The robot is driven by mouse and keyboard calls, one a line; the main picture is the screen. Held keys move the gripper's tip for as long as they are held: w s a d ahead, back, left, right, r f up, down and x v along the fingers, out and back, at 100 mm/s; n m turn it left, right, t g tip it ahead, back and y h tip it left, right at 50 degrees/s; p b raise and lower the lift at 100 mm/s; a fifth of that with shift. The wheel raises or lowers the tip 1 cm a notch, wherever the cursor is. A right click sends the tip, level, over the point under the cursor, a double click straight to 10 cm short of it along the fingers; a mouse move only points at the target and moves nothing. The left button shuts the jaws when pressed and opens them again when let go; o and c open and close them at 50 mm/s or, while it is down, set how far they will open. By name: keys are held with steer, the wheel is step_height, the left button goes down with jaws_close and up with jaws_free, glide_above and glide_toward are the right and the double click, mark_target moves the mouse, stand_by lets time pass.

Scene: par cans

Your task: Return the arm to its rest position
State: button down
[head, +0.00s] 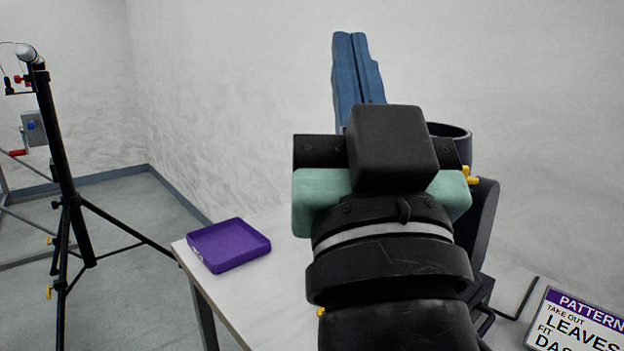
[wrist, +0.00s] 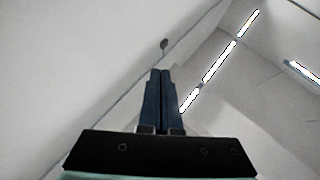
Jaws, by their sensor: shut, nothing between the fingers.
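My gripper (head: 357,62) is raised in front of the pale wall in the head view, its blue fingers pointing up. The two fingers lie together with nothing between them. In the wrist view the gripper (wrist: 160,72) also shows shut and empty, with the wall, ceiling and light strips beyond it. My arm and wrist cover the middle right of the head view and hide much of the table (head: 225,299) behind them.
A purple tray (head: 229,245) sits empty at the table's left corner. A black can-shaped fixture (head: 484,225) is partly hidden behind my wrist. A sign (head: 580,322) stands at lower right. A black tripod stand (head: 66,190) is on the floor at left.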

steer(key=s+a+r+t, duration=0.2)
steer(key=s+a, duration=0.1)
steer(key=s, duration=0.1)
step_height(320, 180, up, 28)
steer(key=p, duration=2.7)
steer(key=shift+s+f+h, duration=0.2)
steer(key=shift+s+h, duration=0.1)
steer(key=shift+h, duration=0.1)
steer(key=shift+f, duration=0.15)
